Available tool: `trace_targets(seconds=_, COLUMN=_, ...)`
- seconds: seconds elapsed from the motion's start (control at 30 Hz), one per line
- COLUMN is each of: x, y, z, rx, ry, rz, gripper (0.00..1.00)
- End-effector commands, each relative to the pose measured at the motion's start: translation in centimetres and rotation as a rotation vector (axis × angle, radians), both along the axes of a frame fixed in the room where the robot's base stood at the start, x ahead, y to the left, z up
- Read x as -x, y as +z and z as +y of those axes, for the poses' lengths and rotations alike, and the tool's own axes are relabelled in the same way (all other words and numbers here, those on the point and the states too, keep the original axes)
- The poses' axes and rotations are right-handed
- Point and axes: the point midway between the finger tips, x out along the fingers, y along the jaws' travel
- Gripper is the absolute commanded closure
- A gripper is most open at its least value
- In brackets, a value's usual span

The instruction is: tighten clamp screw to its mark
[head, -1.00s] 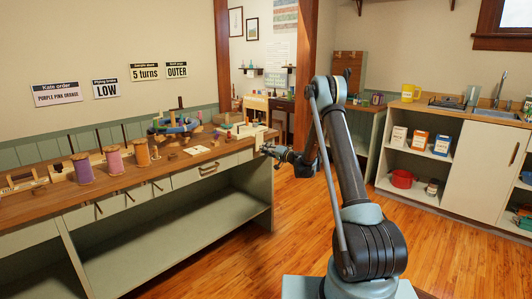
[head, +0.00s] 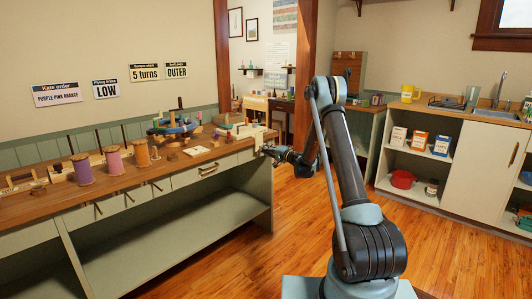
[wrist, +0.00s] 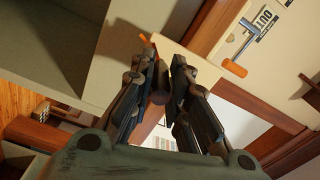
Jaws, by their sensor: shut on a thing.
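My gripper (head: 273,152) is at the right end of the long workbench, by a cream clamp block (head: 258,134) on the bench edge. In the wrist view its two dark fingers (wrist: 165,68) point at the cream block (wrist: 195,68) and are closed on a small dark brown piece (wrist: 160,92), which seems to be the clamp screw's handle. An orange tip (wrist: 145,38) shows just beyond the left finger. The fingers hide most of the screw, and I cannot make out its mark.
A metal crank with an orange grip (wrist: 235,68) lies near the block, beside an "OUT" label. Purple (head: 82,168), pink (head: 114,160) and orange (head: 141,153) spools stand along the workbench (head: 110,185). The wooden floor between bench and right counter is clear.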

Motion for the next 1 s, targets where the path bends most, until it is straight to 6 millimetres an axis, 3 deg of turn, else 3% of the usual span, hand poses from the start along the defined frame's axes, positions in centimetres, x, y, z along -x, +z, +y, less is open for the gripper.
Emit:
trace_targets(seconds=0.03, x=0.0, y=-0.2, z=-0.2, rx=0.005, ry=-0.003, rz=-0.001, gripper=0.82)
trace_targets(seconds=0.1, x=0.0, y=-0.2, z=-0.2, rx=0.005, ry=-0.002, rz=-0.001, gripper=0.66)
trace_targets(seconds=0.13, x=0.0, y=-0.2, z=-0.2, rx=0.005, ry=-0.002, rz=-0.002, gripper=0.63)
trace_targets(seconds=0.57, x=0.4, y=-0.1, z=-0.5, rx=0.002, ry=0.001, rz=-0.001, gripper=0.63)
trace_targets(seconds=1.0, x=5.0, y=-0.2, z=-6.5, rx=0.003, ry=-0.002, rz=0.000, gripper=0.63)
